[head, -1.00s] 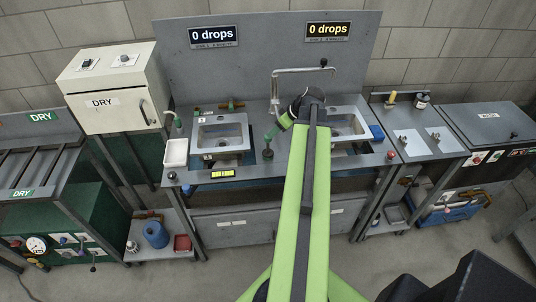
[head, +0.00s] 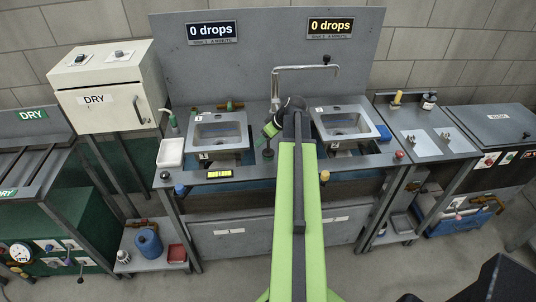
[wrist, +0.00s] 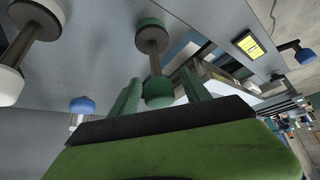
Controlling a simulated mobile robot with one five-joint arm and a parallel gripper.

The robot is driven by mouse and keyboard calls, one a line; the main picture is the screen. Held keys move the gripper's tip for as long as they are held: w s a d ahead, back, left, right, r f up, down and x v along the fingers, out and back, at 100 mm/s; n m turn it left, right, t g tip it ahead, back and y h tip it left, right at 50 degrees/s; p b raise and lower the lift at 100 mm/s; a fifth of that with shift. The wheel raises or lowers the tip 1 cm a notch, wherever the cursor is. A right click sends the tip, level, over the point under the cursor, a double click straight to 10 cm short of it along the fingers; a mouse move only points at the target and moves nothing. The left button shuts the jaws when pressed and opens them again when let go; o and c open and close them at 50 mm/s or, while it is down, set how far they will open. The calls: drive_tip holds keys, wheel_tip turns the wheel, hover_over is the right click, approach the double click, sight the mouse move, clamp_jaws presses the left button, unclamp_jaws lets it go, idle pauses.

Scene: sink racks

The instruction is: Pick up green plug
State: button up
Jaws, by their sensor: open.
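The green plug has a round green knob (wrist: 158,92), a dark stem and a wide disc base (wrist: 151,38). In the head view its dark base (head: 268,154) stands on the counter between the two sinks, and its upper part is largely covered by my gripper. My gripper (head: 270,130) is open at the plug. In the wrist view its two green fingers (wrist: 160,95) stand on either side of the knob, with visible gaps. I cannot tell whether either finger touches it.
The left sink (head: 220,133) and right sink (head: 342,122) flank the plug. A faucet (head: 275,90) stands behind. In the wrist view a white-knobbed plug (wrist: 10,84) and a blue knob (wrist: 82,105) are to the left. A white tray (head: 171,153) is left of the left sink.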

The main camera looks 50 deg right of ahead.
drive_tip(key=shift+r, duration=0.1)
drive_tip(key=shift+c, duration=0.4)
clamp_jaws()
